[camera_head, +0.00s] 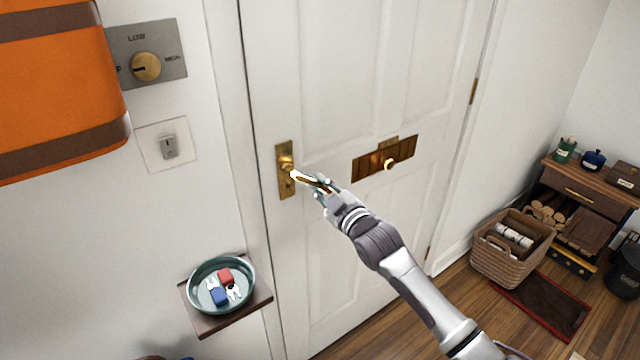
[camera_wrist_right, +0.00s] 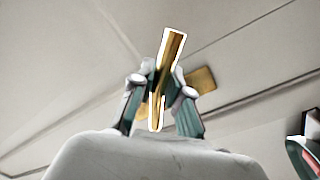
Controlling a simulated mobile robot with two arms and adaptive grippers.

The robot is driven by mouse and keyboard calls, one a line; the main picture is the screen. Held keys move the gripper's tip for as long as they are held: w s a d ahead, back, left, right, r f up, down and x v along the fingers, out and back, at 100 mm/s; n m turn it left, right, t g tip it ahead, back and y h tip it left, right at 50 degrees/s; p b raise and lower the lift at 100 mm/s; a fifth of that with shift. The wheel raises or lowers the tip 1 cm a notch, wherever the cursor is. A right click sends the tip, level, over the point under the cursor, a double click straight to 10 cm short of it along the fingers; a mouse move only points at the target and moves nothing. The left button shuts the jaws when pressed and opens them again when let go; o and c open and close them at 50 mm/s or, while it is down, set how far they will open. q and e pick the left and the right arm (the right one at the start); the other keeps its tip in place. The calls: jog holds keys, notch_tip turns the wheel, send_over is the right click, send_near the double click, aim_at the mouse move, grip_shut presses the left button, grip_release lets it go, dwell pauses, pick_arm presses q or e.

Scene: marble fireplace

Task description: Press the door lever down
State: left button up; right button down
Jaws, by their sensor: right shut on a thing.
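The brass door lever (camera_head: 303,178) sticks out to the right from a brass plate (camera_head: 284,185) on the white door (camera_head: 340,85). It slants slightly down to the right in the head view. My right gripper (camera_head: 324,186) is shut on the lever near its free end. In the right wrist view, the lever (camera_wrist_right: 171,57) lies between the two fingers of my right gripper (camera_wrist_right: 160,98). The fingers hide part of the lever. The door looks closed in its frame. My left gripper is not in view.
A brass letter plate with a knob (camera_head: 400,152) is on the door. A shelf (camera_head: 256,306) holding a bowl (camera_head: 252,290) stands left of the door. A wicker basket (camera_head: 500,264) and a small wooden cabinet (camera_head: 580,192) stand at the right. An orange object (camera_head: 55,95) hangs upper left.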

jog(key=c, duration=1.1)
grip_release()
jog(key=shift+f, duration=0.1)
jog(key=v, duration=1.2)
